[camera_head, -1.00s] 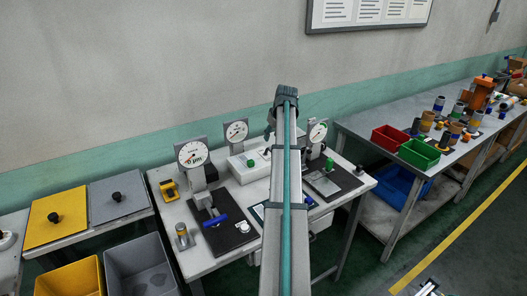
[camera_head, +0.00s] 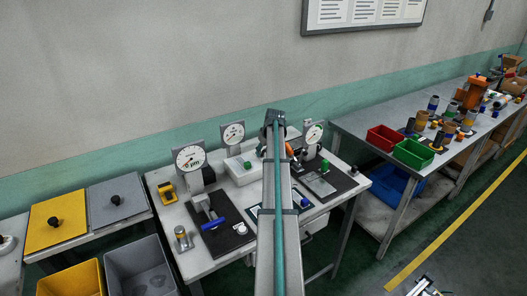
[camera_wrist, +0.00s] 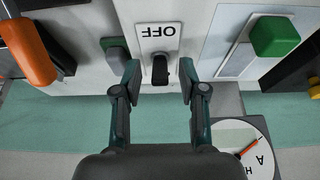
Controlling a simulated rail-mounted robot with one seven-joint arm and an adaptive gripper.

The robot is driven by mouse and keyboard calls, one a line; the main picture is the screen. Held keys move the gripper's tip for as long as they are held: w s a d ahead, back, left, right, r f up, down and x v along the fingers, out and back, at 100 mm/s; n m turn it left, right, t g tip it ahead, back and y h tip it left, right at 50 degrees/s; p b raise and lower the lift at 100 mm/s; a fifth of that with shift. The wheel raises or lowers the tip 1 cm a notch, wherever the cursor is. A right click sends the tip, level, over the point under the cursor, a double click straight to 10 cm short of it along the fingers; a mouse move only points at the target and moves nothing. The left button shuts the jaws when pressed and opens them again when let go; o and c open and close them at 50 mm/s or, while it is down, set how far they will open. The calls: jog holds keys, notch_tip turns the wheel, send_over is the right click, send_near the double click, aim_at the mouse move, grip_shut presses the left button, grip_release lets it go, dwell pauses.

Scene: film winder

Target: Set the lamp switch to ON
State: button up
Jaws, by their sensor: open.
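In the wrist view, a black lever switch (camera_wrist: 160,70) stands on a white plate (camera_wrist: 148,38) marked OFF, which appears upside down. No ON marking is visible. My gripper (camera_wrist: 159,77) is open, with one fingertip on each side of the lever. Gaps show between the lever and both fingertips, and nothing is held. In the head view, my arm covers the switch and most of my gripper, over the middle of the workbench (camera_head: 205,257).
In the wrist view, an orange handle (camera_wrist: 27,52) is at left, a green knob (camera_wrist: 274,36) at right, and a dial gauge (camera_wrist: 250,150) at lower right. In the head view, gauges (camera_head: 189,158) and a blue-handled device (camera_head: 213,224) stand left of my arm.

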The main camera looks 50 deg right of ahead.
jog(key=shift+c, duration=0.4)
grip_shut()
